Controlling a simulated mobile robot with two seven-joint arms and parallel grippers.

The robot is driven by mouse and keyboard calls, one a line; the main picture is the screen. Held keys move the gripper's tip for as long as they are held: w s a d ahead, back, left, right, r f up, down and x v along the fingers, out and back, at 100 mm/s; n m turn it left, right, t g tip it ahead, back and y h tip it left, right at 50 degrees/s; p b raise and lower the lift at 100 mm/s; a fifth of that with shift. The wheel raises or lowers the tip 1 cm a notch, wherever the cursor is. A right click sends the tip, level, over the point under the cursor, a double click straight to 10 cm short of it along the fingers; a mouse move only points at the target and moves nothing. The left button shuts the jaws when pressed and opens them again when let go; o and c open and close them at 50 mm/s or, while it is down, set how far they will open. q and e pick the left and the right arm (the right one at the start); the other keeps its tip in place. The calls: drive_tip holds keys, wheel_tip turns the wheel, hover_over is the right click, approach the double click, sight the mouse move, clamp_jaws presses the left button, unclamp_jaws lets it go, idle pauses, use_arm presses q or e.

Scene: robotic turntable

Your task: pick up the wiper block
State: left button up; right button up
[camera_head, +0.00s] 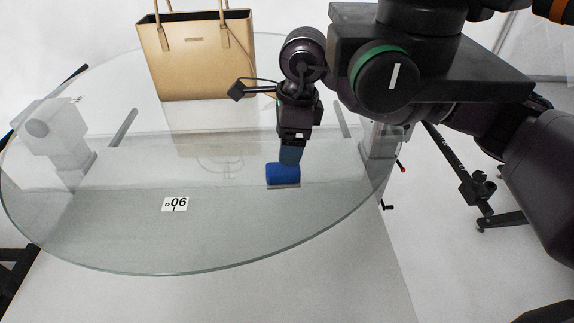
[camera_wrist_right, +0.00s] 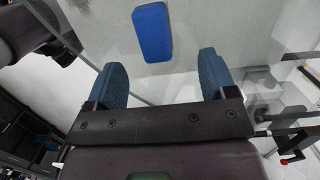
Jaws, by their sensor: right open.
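The wiper block (camera_head: 283,174) is a small blue block with a pale underside, resting on the round glass turntable (camera_head: 110,225). My right gripper (camera_head: 291,158) points down at it, with its blue fingertips overlapping the block's upper edge in the head view. In the right wrist view the blue block (camera_wrist_right: 152,31) lies ahead of the fingertips, roughly between their lines. There my right gripper (camera_wrist_right: 162,78) is open and empty, with its two blue fingers wide apart. My left gripper does not show.
A tan handbag (camera_head: 203,58) stands at the back of the glass. A white label marked 06 (camera_head: 175,204) lies left of the block. The glass around the block is clear. A dark stand (camera_head: 478,187) is beyond the turntable's right edge.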

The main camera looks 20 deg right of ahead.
sight(283, 167)
drive_tip(key=f, duration=0.4)
drive_tip(key=a+f, duration=0.1)
drive_tip(key=f, duration=0.1)
drive_tip(key=shift+s+f, duration=0.2)
drive_tip(key=shift+s, duration=0.15)
drive_tip(key=shift+w+a+f, duration=0.1)
drive_tip(key=shift+f, duration=0.35)
drive_tip(key=c, duration=1)
drive_tip(key=shift+r, duration=0.1)
wheel_tip(283, 167, up, 4)
drive_tip(key=shift+f, duration=0.1)
drive_tip(key=s+a, duration=0.1)
drive_tip(key=s, duration=0.5)
drive_tip(key=s+a, duration=0.1)
drive_tip(key=s, duration=0.4)
drive_tip(key=s+a, duration=0.1)
drive_tip(key=s, duration=0.5)
drive_tip(key=shift+s+a+f+p, duration=0.2)
drive_tip(key=shift+s+a+p, duration=0.1)
drive_tip(key=shift+s, duration=0.05)
